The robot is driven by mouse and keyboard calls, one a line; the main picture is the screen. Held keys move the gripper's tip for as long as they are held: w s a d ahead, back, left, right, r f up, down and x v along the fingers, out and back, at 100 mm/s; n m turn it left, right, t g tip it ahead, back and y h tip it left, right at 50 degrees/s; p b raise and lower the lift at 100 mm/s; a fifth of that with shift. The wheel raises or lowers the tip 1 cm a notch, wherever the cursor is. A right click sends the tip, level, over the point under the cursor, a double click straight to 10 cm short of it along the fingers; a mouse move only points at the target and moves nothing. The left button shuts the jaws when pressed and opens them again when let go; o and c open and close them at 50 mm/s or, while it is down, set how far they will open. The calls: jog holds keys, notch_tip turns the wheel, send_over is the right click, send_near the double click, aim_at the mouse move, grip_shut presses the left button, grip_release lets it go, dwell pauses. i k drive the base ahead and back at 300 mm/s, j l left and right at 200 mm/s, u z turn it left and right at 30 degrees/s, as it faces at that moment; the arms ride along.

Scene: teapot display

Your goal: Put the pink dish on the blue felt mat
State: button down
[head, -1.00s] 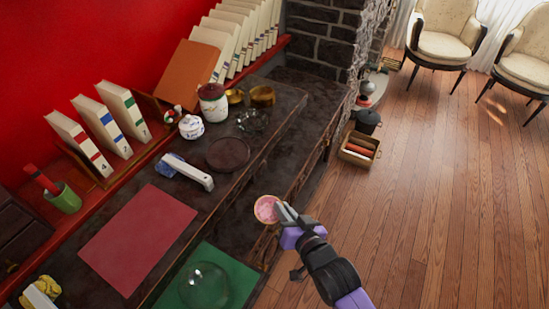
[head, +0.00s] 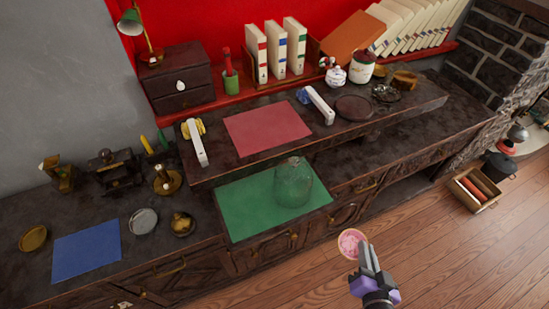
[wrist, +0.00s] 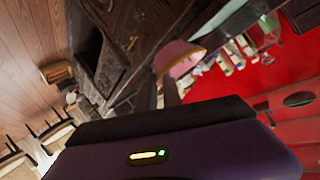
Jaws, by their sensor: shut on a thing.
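The pink dish (head: 350,243) is small and round, with a pale rim. My gripper (head: 366,256) is shut on its edge and holds it in the air over the wood floor, in front of the cabinet. In the wrist view the dish (wrist: 180,60) shows between the fingertips, tilted in the picture. The blue felt mat (head: 86,251) lies bare on the lower counter at the far left, well away from the gripper.
A green mat (head: 245,210) with a glass jar (head: 293,182) on it lies between dish and blue mat. A gold dish (head: 33,238), a silver round lid (head: 143,221) and a brass pot (head: 182,223) stand near the blue mat. A red mat (head: 267,128) lies on the raised shelf.

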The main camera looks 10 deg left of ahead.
aim_at(87, 242)
jog(key=u, duration=1.55)
jog(key=i+l+u, duration=0.45)
jog(key=l, duration=0.3)
jog(key=i+l+u, duration=0.25)
jog(key=l, duration=0.2)
jog(key=i+l, duration=0.15)
jog(key=l, duration=0.1)
